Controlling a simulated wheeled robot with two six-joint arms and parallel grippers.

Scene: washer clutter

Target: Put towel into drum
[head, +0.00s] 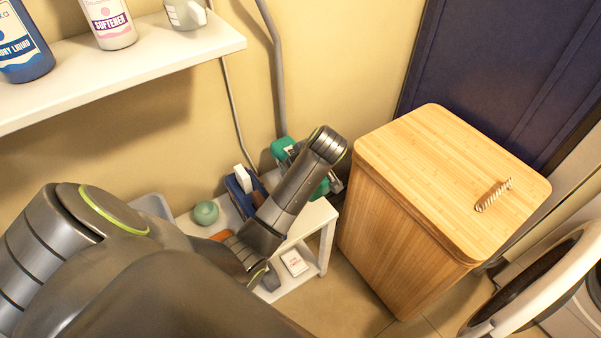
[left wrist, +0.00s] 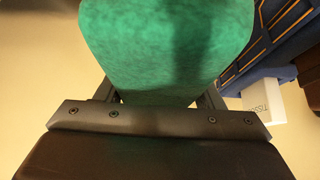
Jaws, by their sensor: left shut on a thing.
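The green towel (head: 283,147) shows in the head view as patches on both sides of my left wrist, above the small white table. It fills the top middle of the left wrist view (left wrist: 165,45). My left gripper (head: 334,183) is shut on the towel; its fingers are mostly hidden behind the cloth and the wrist. The washer's round door (head: 552,283) stands open at the lower right edge of the head view. The drum inside is cut off by the frame and hardly visible. My right gripper is not in view.
A tall wooden hamper (head: 450,175) with a rope handle stands between my left gripper and the washer. The low white table (head: 318,215) holds a green ball (head: 206,212) and a blue box (head: 240,192). A wall shelf (head: 130,70) with bottles is at upper left.

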